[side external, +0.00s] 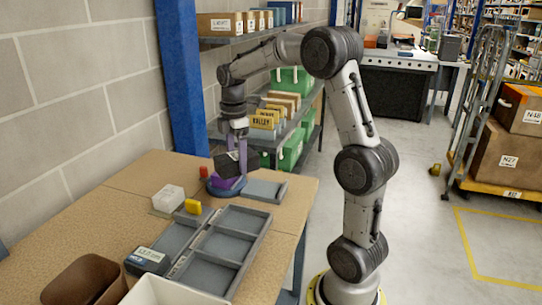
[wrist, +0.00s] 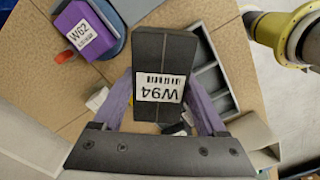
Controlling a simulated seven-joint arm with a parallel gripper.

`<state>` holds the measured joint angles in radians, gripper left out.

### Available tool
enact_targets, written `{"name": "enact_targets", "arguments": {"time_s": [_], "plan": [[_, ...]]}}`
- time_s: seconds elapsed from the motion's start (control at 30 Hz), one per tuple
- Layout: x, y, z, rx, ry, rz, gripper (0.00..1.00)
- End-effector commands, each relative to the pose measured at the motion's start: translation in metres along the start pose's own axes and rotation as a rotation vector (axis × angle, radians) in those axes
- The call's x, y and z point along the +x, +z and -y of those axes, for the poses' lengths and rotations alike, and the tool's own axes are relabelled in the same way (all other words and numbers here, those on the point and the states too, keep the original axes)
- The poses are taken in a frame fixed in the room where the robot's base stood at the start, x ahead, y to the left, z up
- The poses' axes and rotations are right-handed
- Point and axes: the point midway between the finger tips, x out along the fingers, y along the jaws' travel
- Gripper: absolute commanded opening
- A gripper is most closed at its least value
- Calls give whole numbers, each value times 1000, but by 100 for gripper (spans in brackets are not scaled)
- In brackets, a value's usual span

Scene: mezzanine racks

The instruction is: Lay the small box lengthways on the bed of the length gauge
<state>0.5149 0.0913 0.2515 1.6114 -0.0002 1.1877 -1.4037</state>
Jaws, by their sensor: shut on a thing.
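A dark grey box (wrist: 150,55) with a white W94 label is between my gripper's purple fingers (wrist: 160,100). My gripper (side external: 238,150) is shut on this box and holds it tilted above the table; it shows in the side external view (side external: 226,165). A purple box (wrist: 84,31) labelled W62 lies on a blue round-based stand (side external: 213,190), partly behind the held box in the side view.
A grey compartment tray (side external: 228,243) lies nearer the front. A display unit (side external: 147,260), a brown bin (side external: 84,279) and a white bin (side external: 165,291) are front left.

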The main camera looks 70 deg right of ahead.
Motion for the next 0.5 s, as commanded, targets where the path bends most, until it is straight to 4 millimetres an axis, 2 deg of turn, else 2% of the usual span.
{"name": "enact_targets", "arguments": {"time_s": [0.03, 0.13, 0.3, 0.4, 0.5], "plan": [[6, -25, -7, -100, -2, 0, 13], [17, -68, -14, -271, -3, 1, 13], [39, -138, -10, -495, -3, 1, 13], [51, -170, 0, -571, -2, 1, 13], [61, -193, 11, -626, -1, 1, 13]]}}
